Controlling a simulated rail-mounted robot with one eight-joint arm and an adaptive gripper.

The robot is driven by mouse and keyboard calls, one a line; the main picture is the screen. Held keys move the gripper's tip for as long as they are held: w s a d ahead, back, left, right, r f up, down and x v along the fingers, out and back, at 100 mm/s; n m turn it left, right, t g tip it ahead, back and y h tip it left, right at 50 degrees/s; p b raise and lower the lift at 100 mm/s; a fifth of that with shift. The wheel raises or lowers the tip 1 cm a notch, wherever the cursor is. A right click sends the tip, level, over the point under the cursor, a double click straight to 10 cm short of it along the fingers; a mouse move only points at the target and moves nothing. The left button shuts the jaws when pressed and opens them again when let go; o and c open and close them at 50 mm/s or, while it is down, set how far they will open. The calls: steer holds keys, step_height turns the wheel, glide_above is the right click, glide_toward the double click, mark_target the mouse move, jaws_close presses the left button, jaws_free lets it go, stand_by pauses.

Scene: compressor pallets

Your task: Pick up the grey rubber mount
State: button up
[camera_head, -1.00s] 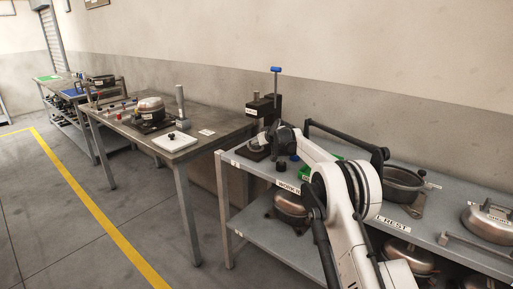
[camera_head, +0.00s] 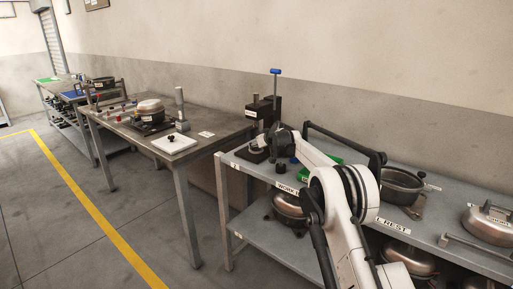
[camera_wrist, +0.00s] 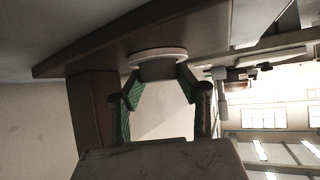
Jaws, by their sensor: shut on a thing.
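My gripper (camera_wrist: 160,88) shows in the wrist view with its green-padded fingers closed on the grey rubber mount (camera_wrist: 157,70). The mount is a short dark grey cylinder with a paler round flange at its far end. The mount is in front of a dark slab, and I cannot tell whether they touch. In the head view my gripper (camera_head: 267,146) is low beside the dark press stand at the left end of the shelf bench. The mount is too small and hidden to make out clearly there.
The press stand (camera_head: 262,108) has a blue-topped handle. A black handle frame (camera_head: 345,140) and a dark pot (camera_head: 402,184) stand to the right. A work table (camera_head: 215,139) is to the left.

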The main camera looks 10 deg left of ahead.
step_height(320, 180, up, 4)
steer(key=shift+r+p, duration=0.25)
steer(key=shift+p, duration=0.1)
steer(key=s+a+r, duration=0.5)
steer(key=s+r, duration=0.1)
steer(key=s, duration=0.4)
steer(key=shift+s+a+r+p, duration=0.15)
steer(key=shift+a+r+p, duration=0.1)
steer(key=shift+a+p, duration=0.1)
